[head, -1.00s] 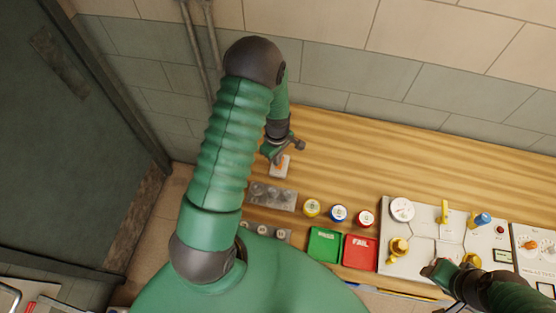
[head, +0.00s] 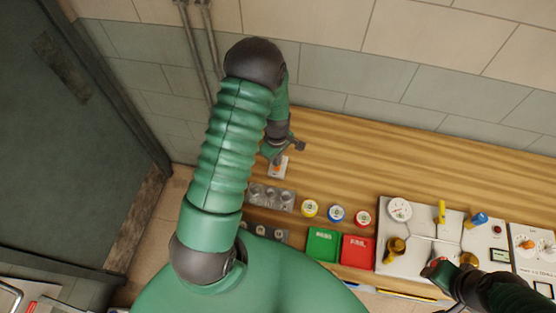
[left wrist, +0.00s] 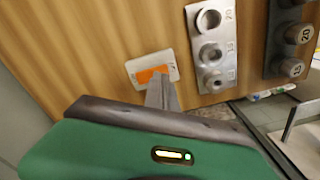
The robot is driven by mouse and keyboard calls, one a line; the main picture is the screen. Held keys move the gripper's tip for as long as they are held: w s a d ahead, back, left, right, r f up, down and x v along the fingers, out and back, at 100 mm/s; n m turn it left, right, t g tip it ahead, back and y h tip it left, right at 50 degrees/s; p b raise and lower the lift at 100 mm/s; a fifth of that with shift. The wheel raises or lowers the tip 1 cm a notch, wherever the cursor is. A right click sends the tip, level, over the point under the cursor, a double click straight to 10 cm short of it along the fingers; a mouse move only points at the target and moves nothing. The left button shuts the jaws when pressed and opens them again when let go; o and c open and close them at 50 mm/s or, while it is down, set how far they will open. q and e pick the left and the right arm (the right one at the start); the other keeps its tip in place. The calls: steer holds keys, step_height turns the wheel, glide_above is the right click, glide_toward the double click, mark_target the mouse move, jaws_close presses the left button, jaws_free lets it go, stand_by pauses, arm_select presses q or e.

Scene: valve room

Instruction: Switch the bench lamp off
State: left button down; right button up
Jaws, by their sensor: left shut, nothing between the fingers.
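A white switch plate with an orange rocker (head: 277,172) lies on the wooden bench near its left end. It also shows in the left wrist view (left wrist: 152,73). My left gripper (head: 275,157) is shut and empty, its fingertips (left wrist: 160,84) right over the near edge of the orange rocker. I cannot tell whether they touch it. The fingers hide part of the rocker. No lamp is recognisable in these views. My right gripper (head: 436,268) is low over the panel at the right; its fingers are too small and dark to read.
A grey metal holder with round sockets (head: 271,198) is just in front of the switch. Yellow, blue and red round pieces, a green tray (head: 322,244) and a red tray (head: 357,252) lie to its right. A valve panel (head: 420,225) follows. The back of the bench is clear.

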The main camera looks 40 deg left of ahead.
arm_select(q)
steer(key=r+p, duration=0.2)
steer(key=r, duration=0.1)
steer(key=shift+d+r, duration=0.15)
steer(key=shift+d, duration=0.05)
steer(key=shift+a+r+p, duration=0.1)
steer(key=shift+r+p, duration=0.45)
steer(key=shift+r, duration=0.15)
steer(key=shift+a+r, duration=0.2)
steer(key=shift+r, duration=0.1)
steer(key=shift+d, duration=0.1)
